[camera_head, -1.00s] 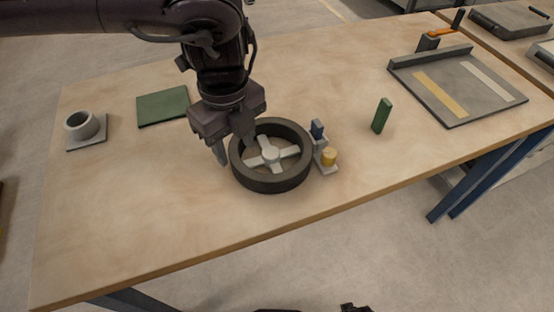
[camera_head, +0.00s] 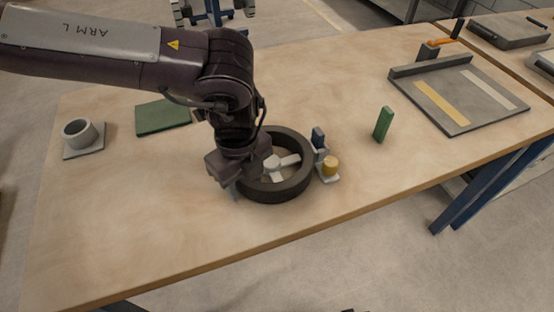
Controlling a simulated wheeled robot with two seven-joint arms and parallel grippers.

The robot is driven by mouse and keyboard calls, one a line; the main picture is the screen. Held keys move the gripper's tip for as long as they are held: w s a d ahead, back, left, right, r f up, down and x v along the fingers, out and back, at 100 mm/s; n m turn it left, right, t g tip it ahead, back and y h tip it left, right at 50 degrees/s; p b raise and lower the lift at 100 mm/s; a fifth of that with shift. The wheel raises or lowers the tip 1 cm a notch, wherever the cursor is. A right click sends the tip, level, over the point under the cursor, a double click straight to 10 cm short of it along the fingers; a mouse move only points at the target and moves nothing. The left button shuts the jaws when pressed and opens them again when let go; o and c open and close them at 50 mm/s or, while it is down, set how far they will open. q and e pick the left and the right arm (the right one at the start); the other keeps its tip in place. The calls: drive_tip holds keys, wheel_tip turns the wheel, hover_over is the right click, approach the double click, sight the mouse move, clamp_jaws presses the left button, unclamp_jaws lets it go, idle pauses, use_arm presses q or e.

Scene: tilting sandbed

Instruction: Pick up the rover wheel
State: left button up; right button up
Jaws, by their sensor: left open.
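The rover wheel (camera_head: 287,187) is a dark grey ring with pale spokes and a light hub, lying flat on the wooden table. My left gripper (camera_head: 246,187) is open at the wheel's left side. One finger shows just outside the left rim. The other finger is mostly hidden behind the gripper body, seemingly over the inside of the ring. The gripper and wrist cover the wheel's left part, so I cannot tell whether the fingers touch the rim. My right gripper is not in view.
A small grey fixture with a blue block and yellow cylinder (camera_head: 330,166) stands close to the wheel's right. A green block (camera_head: 383,124) stands farther right, before a grey tray (camera_head: 454,124). A green mat (camera_head: 163,118) and grey cup (camera_head: 80,134) lie left. The front table area is clear.

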use_arm(q)
clamp_jaws()
drive_tip(key=shift+r, duration=0.1)
wheel_tip(320, 180, up, 20)
drive_tip(key=p, duration=0.2)
drive_tip(key=shift+p, duration=0.35)
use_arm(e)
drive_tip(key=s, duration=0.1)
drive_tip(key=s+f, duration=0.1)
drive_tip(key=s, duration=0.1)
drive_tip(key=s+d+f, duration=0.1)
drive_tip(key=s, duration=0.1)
